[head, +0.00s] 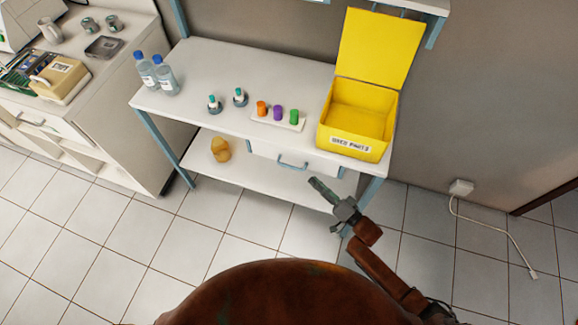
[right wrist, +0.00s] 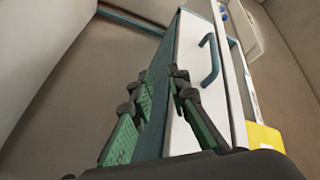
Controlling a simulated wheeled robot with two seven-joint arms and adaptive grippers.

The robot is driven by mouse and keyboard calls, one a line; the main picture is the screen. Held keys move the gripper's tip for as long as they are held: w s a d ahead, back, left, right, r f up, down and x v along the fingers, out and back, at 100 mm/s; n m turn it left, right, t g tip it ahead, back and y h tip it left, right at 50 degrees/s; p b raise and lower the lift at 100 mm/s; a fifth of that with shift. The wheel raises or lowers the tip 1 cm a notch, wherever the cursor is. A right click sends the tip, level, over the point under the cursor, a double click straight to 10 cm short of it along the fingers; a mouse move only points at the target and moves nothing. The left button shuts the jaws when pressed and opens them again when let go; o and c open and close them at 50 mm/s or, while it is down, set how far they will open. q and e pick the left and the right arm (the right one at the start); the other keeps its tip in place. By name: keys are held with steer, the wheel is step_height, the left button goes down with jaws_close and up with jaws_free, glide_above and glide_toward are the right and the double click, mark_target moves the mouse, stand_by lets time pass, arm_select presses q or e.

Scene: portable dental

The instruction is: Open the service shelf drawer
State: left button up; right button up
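The service shelf (head: 210,125) is a white table with blue legs. Its white drawer (head: 266,152) sits under the top with its front in line with the shelf edge, so it looks closed. The blue bar handle (head: 292,165) is on the drawer front. My right gripper (head: 316,184) is in front of the shelf, just right of and below the handle, apart from it. In the right wrist view, the fingers (right wrist: 160,76) are spread with nothing between them. The handle (right wrist: 209,60) there lies to the right of and beyond the fingertips. My left gripper is out of view.
A yellow open bin (head: 358,110) stands on the shelf's right end. Bottles (head: 167,78), small jars and a white holder with coloured caps (head: 277,122) share the top. An orange container (head: 220,149) is on the lower shelf. The tiled floor (head: 240,225) in front is clear.

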mark_target(289, 166)
steer(key=a+r+y, duration=0.1)
steer(key=a+r, duration=0.1)
steer(key=a, duration=0.1)
steer(key=w+a+r+y+b, duration=0.1)
steer(key=a+r, duration=0.2)
steer(key=w+a+r+g+y, duration=0.1)
steer(key=a+r, duration=0.1)
steer(key=a, duration=0.1)
steer(key=shift+w+a+r+n+b, duration=0.15)
steer(key=shift+w+r+n+b, duration=0.05)
steer(key=shift+r+n+b, duration=0.1)
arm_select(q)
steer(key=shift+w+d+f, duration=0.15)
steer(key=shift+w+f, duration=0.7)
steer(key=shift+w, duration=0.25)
arm_select(e)
steer(key=shift+w+a+r, duration=0.1)
steer(key=shift+w+a, duration=0.25)
steer(key=shift+a, duration=0.15)
steer(key=shift+c, duration=0.5)
jaws_close()
